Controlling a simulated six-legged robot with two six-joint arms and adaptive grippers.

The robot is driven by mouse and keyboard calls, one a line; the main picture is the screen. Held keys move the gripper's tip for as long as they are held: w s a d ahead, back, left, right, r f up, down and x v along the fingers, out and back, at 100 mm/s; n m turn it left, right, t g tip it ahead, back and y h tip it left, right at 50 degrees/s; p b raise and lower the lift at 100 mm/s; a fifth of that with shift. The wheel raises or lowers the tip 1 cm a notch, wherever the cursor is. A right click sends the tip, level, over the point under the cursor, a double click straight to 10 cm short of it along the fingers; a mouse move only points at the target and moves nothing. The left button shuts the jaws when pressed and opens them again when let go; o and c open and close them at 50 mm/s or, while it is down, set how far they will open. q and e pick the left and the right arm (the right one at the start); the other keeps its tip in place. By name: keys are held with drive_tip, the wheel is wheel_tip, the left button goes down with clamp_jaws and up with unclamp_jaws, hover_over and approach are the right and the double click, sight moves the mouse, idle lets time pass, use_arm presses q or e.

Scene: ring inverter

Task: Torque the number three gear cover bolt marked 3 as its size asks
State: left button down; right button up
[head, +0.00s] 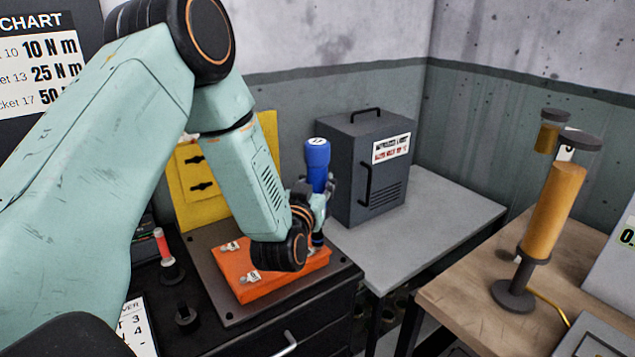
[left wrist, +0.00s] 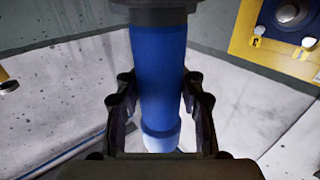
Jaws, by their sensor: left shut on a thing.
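My left gripper (head: 318,200) is shut on a blue cylindrical tool (head: 317,160), held upright with a dark-marked top. The tool's lower end is near the right end of the orange cover (head: 262,288); whether they touch is hidden. The left wrist view shows the blue tool (left wrist: 158,75) between my fingers (left wrist: 160,95). The orange cover has small white tags whose marks I cannot read in the head view. My right gripper is not in view.
A chart (head: 40,60) lists sockets 10, 13 and 17 with 10, 25 and 50 N m. A red-handled tool (head: 162,243) stands in a holder beside an empty holder (head: 186,316). A grey case (head: 350,175) stands right of the gripper. An amber cylinder (head: 552,210) stands farther right.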

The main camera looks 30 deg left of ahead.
use_arm(q)
drive_tip(key=shift+w, duration=0.15)
idle(0.4)
drive_tip(key=shift+f+b, duration=0.5)
drive_tip(key=shift+f, duration=0.1)
idle(0.3)
drive_tip(key=shift+s+f+b, duration=0.2)
drive_tip(key=shift+f+b, duration=0.2)
drive_tip(key=shift+f, duration=0.35)
idle(1.5)
